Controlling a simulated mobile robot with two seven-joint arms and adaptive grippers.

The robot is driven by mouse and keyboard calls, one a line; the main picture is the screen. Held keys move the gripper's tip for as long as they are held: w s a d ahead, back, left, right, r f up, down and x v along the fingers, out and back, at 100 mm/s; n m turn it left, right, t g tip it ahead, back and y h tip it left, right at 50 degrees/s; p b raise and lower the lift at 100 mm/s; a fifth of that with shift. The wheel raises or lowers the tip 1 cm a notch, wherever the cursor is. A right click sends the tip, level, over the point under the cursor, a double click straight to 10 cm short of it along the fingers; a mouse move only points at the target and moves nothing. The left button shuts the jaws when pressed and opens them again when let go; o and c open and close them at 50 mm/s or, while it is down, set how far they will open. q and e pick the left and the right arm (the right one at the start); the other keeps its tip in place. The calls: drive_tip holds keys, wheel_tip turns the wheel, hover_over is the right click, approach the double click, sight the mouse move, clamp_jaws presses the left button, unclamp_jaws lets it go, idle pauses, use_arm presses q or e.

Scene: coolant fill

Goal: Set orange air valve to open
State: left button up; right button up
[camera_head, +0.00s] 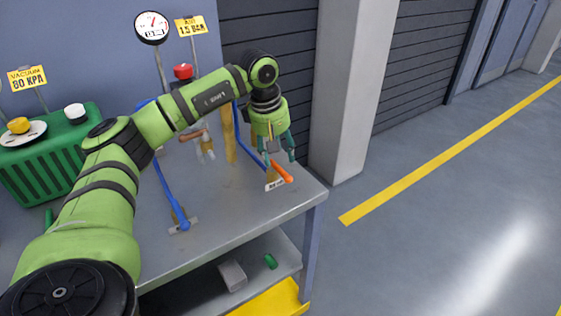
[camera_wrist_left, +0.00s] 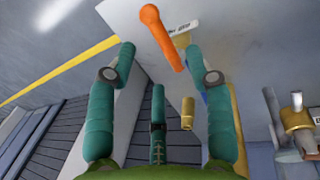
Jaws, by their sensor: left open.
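The orange air valve handle (camera_head: 282,172) sits near the right front corner of the metal bench, beside a small white label (camera_head: 274,184). In the left wrist view the orange handle (camera_wrist_left: 161,38) is a bar with a rounded end, lying between and beyond the fingertips. My left gripper (camera_head: 278,157) is open and empty, pointing down just above and behind the handle. Its teal fingers also show in the left wrist view (camera_wrist_left: 161,52), spread on either side of the handle. I cannot tell whether they touch it. My right gripper is not in view.
A green box (camera_head: 40,170) with knobs is at left. A gauge (camera_head: 152,27) and red knob (camera_head: 183,71) are behind. A concrete pillar (camera_head: 350,90) stands right of the bench.

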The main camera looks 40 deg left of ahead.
use_arm(q)
wheel_tip(320, 180, up, 7)
drive_tip(key=s, duration=0.1)
drive_tip(key=shift+s+a, duration=0.2)
drive_tip(key=shift+a, duration=0.05)
idle(0.3)
